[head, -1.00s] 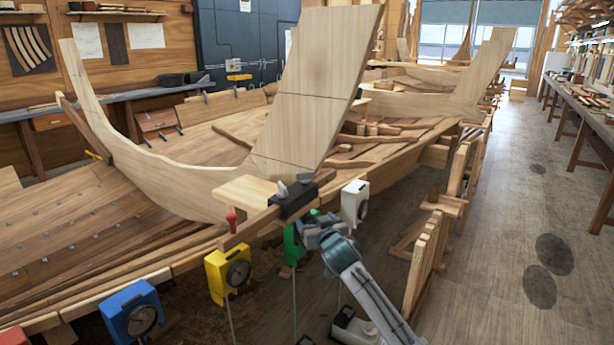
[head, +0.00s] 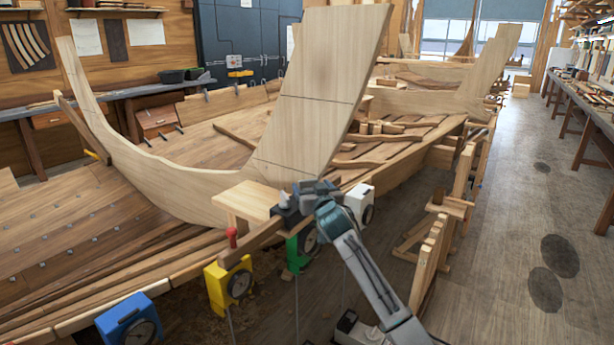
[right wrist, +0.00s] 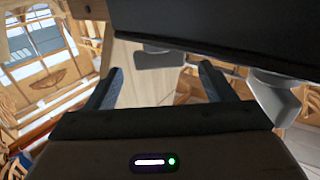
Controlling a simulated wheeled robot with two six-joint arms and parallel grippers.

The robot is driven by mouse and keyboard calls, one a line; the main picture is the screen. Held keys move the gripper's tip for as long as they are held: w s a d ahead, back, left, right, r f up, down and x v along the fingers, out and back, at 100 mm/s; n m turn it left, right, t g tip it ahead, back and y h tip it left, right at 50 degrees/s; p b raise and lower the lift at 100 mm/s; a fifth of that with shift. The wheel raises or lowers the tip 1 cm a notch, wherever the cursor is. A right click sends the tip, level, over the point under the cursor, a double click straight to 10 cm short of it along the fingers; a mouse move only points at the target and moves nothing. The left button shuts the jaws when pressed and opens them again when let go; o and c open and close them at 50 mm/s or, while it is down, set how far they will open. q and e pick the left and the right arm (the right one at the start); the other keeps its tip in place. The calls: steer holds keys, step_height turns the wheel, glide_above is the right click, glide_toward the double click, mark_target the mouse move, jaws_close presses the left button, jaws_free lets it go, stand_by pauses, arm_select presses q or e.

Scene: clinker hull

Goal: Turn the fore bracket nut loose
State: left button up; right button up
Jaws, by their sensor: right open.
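A dark bracket (head: 288,214) sits on a wooden beam beside the tall pale stem plank. In the right wrist view the bracket (right wrist: 220,25) fills the top, with one grey winged nut (right wrist: 160,58) beyond and between my fingertips and another grey winged nut (right wrist: 276,97) at the right. I cannot tell which is the fore one. My right gripper (head: 318,188) is at the bracket's right end in the head view and hides part of it. Its blue-grey fingers (right wrist: 160,72) stand apart with nothing clearly held. My left gripper is not in view.
Dial boxes hang along the hull's near side: blue (head: 130,320), yellow (head: 229,285), green (head: 298,250) and white (head: 360,203). A red knob (head: 232,235) stands on the beam. Wooden props (head: 428,262) stand at the right, with open floor (head: 490,250) beyond.

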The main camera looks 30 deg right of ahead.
mark_target(309, 183)
steer(key=p+x, duration=0.1)
steer(key=x, duration=0.2)
steer(key=shift+w+d+f, duration=0.1)
steer(key=shift+w+f, duration=0.05)
steer(key=shift+w, duration=0.15)
steer(key=shift+p+x, duration=0.3)
steer(key=shift+x, duration=0.8)
steer(key=shift+w+d+f, duration=0.1)
steer(key=shift+w, duration=0.05)
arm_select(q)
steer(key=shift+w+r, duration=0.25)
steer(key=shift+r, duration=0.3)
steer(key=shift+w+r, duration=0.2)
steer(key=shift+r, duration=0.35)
arm_select(e)
steer(key=c, duration=1)
